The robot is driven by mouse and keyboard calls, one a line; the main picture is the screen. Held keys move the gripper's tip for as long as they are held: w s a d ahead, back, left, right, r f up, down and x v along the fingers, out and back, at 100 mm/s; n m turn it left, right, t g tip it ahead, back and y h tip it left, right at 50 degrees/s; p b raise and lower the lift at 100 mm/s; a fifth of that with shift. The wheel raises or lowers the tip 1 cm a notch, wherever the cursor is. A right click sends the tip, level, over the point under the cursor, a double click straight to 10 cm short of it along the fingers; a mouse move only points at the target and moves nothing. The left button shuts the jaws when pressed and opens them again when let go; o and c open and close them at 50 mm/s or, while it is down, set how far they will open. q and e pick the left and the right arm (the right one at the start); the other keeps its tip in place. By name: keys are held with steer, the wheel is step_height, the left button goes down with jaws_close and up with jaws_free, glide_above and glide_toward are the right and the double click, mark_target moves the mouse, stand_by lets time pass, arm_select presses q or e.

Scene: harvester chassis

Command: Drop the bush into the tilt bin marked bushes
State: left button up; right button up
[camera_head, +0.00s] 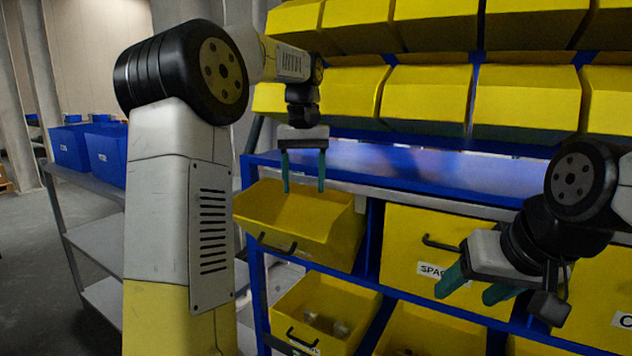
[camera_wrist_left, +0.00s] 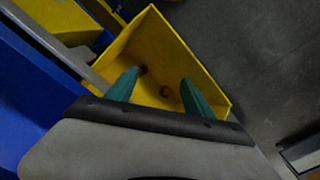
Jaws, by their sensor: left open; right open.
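My left gripper (camera_head: 304,178) is open and empty, with its fingers pointing down above an open, tilted yellow bin (camera_head: 340,225). The left wrist view shows the gripper (camera_wrist_left: 157,95) over the same bin (camera_wrist_left: 215,75). Two small brownish pieces lie in it, one near the middle (camera_wrist_left: 164,91) and one by the left finger; they may be bushes, but I cannot tell for certain. No bushes label is readable on this bin. My right gripper (camera_head: 477,288) is open and empty in front of the closed yellow bin marked "SPAC…" (camera_head: 400,232).
A lower open yellow bin (camera_head: 292,308) holds a few small parts; its label is unreadable. Rows of yellow bins (camera_head: 425,95) hang above the blue rack shelf (camera_head: 390,165). Blue bins (camera_head: 70,147) stand on a grey shelf at left. Open floor (camera_head: 35,245) lies far left.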

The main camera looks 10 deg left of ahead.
arm_select(q)
step_height(320, 180, up, 8)
stand_by(0.5)
steer(key=shift+f, duration=0.1)
stand_by(0.4)
steer(key=s+f+m+t, duration=0.1)
steer(key=s+f+t, duration=0.1)
steer(key=s+f, duration=0.3)
steer(key=s+d+f+m+t+h, duration=0.1)
steer(key=s+f, duration=0.4)
steer(key=s, duration=0.6)
steer(key=s+d+f+m+t+h, duration=0.1)
steer(key=s+f+t, duration=0.2)
steer(key=s+f, duration=0.2)
steer(key=s, duration=0.3)
steer(key=shift+s+f, duration=0.15)
steer(key=shift+s, duration=0.05)
steer(key=shift+d, duration=0.1)
